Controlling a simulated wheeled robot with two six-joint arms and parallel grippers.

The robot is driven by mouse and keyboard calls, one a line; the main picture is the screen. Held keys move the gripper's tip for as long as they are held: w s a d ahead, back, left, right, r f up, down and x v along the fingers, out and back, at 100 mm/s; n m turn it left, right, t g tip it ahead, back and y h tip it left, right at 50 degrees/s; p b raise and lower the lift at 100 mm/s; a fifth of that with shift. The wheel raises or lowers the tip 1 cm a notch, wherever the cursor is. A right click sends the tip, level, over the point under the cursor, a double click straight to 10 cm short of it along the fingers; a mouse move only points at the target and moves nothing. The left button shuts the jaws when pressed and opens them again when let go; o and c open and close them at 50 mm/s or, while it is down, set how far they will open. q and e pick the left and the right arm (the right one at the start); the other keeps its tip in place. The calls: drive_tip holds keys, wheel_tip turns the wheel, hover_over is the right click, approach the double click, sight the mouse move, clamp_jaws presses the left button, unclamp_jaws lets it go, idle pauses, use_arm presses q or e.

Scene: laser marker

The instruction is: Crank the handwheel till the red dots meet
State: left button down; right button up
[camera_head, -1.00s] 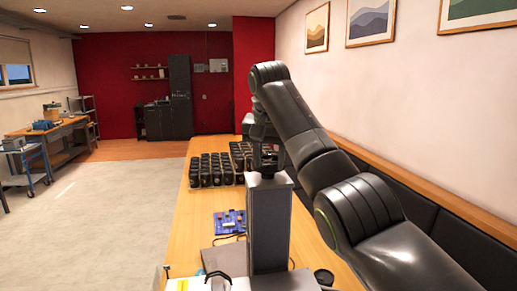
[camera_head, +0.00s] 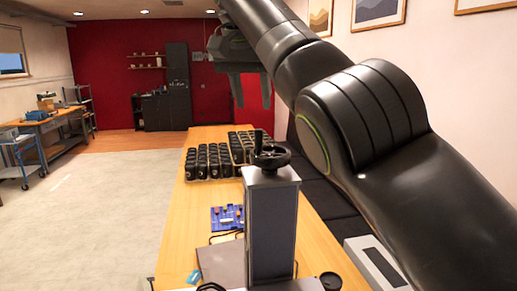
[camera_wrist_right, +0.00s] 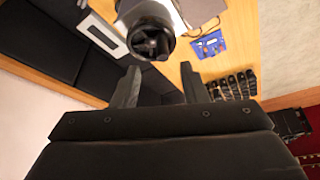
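The black handwheel (camera_head: 272,157) with an upright crank knob sits on top of the grey column (camera_head: 271,225) of the marker. It also shows in the right wrist view (camera_wrist_right: 152,43), beyond the fingers. My right gripper (camera_head: 250,92) is raised well above and behind the wheel, with its two fingers pointing down and apart. In the right wrist view the gripper (camera_wrist_right: 159,86) is open, with nothing between the fingers. The wheel is clear of the fingers. I cannot make out the red dots in either view. My left gripper does not show.
A wooden table (camera_head: 180,235) carries the marker. A blue board (camera_head: 227,218) lies left of the column, and trays of several black parts (camera_head: 214,160) stand behind. A grey-white box (camera_head: 376,262) is at right. Space above the wheel is free.

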sight(257, 130)
drive_tip(key=x, duration=0.3)
drive_tip(key=w+b+x, duration=0.1)
drive_tip(key=x, duration=0.2)
drive_tip(key=shift+a+r, duration=0.15)
drive_tip(key=shift+r, duration=0.05)
drive_tip(key=b+x, duration=0.1)
drive_tip(key=x, duration=0.3)
drive_tip(key=shift+b, duration=0.3)
drive_tip(key=shift+w+f, duration=0.1)
drive_tip(key=shift+f, duration=0.6)
drive_tip(key=shift+w+f, duration=0.25)
drive_tip(key=shift+w, duration=0.05)
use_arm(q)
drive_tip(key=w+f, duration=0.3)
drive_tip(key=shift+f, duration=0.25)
use_arm(e)
drive_tip(key=shift+s, duration=0.1)
clamp_jaws()
